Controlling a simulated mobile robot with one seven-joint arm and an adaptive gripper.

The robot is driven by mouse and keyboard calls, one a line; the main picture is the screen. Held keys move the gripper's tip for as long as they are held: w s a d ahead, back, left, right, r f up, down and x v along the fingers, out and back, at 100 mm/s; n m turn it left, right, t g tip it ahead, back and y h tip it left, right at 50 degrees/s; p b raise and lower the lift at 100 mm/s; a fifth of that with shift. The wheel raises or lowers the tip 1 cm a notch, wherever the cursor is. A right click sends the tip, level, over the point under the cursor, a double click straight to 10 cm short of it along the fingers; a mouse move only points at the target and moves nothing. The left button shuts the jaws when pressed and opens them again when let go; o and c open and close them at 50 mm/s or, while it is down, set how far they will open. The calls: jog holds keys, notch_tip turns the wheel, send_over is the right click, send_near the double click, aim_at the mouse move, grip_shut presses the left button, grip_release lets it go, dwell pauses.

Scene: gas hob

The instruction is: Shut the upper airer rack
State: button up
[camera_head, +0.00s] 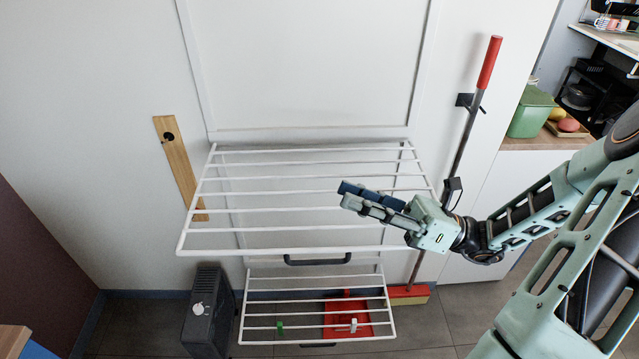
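The upper airer rack (182,235) is a white wire frame with several bars. It stands folded out from the wall, roughly level, with a dark handle (318,260) at the middle of its front bar. My gripper (347,195) shows over the right half of this rack, its fingers pointing left. The fingers lie close together, and I cannot tell whether they are open or shut. No object shows between them. I cannot tell how high the gripper is above the bars. The lower airer rack (392,318) is also folded out beneath, with its own dark handle (318,345).
A dark heater-like box (207,312) stands on the floor at left. A red-handled broom (488,62) hangs on the wall at right; a red dustpan (348,318) lies below the racks. A wooden board (178,160) hangs at left. A counter with a green bin (530,112) is at right.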

jog(key=v, duration=0.5)
jog(key=shift+w+f, duration=0.1)
jog(key=shift+f, duration=0.25)
jog(key=shift+d, duration=0.1)
